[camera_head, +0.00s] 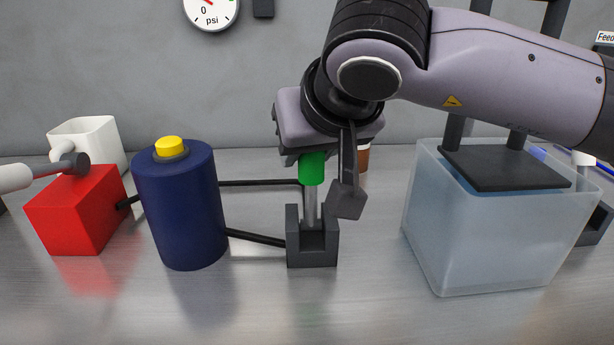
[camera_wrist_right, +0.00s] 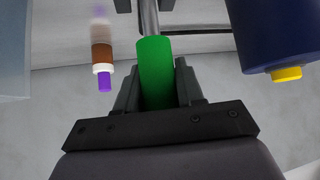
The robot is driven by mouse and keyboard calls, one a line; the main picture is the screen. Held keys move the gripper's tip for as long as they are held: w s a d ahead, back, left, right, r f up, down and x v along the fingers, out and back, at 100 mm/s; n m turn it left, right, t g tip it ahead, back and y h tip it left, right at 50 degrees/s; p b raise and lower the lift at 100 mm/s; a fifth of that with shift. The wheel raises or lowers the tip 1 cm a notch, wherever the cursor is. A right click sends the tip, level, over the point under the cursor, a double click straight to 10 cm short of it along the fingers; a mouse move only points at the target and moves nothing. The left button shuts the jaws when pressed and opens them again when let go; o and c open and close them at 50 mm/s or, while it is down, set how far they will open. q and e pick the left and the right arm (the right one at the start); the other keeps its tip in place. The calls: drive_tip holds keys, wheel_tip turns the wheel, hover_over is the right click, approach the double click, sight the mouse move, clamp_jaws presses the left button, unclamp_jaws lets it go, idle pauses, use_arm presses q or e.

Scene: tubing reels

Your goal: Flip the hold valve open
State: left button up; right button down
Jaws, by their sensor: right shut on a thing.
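The valve (camera_head: 312,245) is a dark grey U-shaped bracket on the bench, with a metal lever (camera_head: 311,205) standing about upright from its slot. The lever ends in a green grip (camera_head: 312,168). My right gripper (camera_head: 317,170) is over the grip from above and shut on it; one dark finger shows in front, at its right. In the right wrist view the green grip (camera_wrist_right: 156,70) sits between the two fingers, and the metal rod runs on beyond it. The top of the grip is hidden by the gripper in the head view. My left gripper is not in view.
A dark blue cylinder (camera_head: 180,210) with a yellow cap and a red block (camera_head: 75,212) stand left of the valve, with black tubes running between. A translucent tank (camera_head: 480,245) stands at right. A white container (camera_head: 88,140) is behind. The bench front is clear.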

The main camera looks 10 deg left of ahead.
drive_tip(key=s+t+b, duration=0.1)
drive_tip(key=b, duration=0.1)
drive_tip(key=s+t+b, duration=0.1)
drive_tip(key=b, duration=0.1)
drive_tip(key=shift+d+y+b, duration=0.2)
drive_tip(key=shift+y+b, duration=0.1)
drive_tip(key=shift+b, duration=0.1)
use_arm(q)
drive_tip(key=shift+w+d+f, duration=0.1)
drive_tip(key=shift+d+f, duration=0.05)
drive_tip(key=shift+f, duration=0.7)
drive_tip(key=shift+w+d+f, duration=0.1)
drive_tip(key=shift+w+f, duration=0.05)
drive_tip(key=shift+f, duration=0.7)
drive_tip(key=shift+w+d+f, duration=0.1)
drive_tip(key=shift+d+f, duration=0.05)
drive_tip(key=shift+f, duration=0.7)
use_arm(e)
drive_tip(key=shift+s+r, duration=0.15)
drive_tip(key=c, duration=0.8)
unclamp_jaws()
drive_tip(key=shift+s+d, duration=0.1)
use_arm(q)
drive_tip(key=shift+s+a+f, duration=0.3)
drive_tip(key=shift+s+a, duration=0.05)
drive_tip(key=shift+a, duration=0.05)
use_arm(e)
drive_tip(key=shift+v, duration=3.45)
